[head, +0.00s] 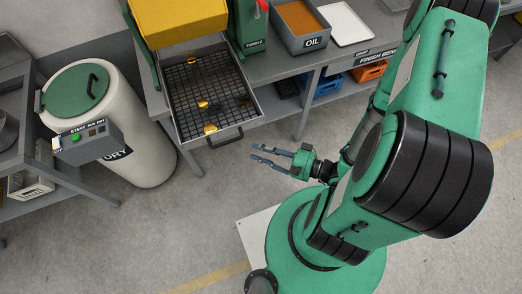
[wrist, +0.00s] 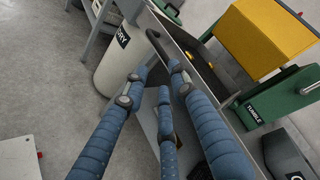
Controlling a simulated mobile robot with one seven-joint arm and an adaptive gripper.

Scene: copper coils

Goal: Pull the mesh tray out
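The mesh tray (head: 222,90) is a dark wire grid in a grey frame, below the yellow machine in the head view. Several gold pieces lie on it. Its dark bar handle (head: 226,142) sticks out from the front edge; in the wrist view the handle (wrist: 153,38) shows beyond my fingertips. My gripper (head: 254,152) is open and empty, to the right of the handle and a little apart from it. In the wrist view its blue fingers (wrist: 158,76) are spread with nothing between them. The handle's far end is partly cut off by the tray edge.
A cream drum (head: 140,150) with a green lid and a switch box (head: 88,140) stand left of the tray. The yellow tumbler hopper (head: 178,20) is behind it. An OIL bin (head: 300,25) and white tray (head: 345,22) sit on the bench. The floor in front is clear.

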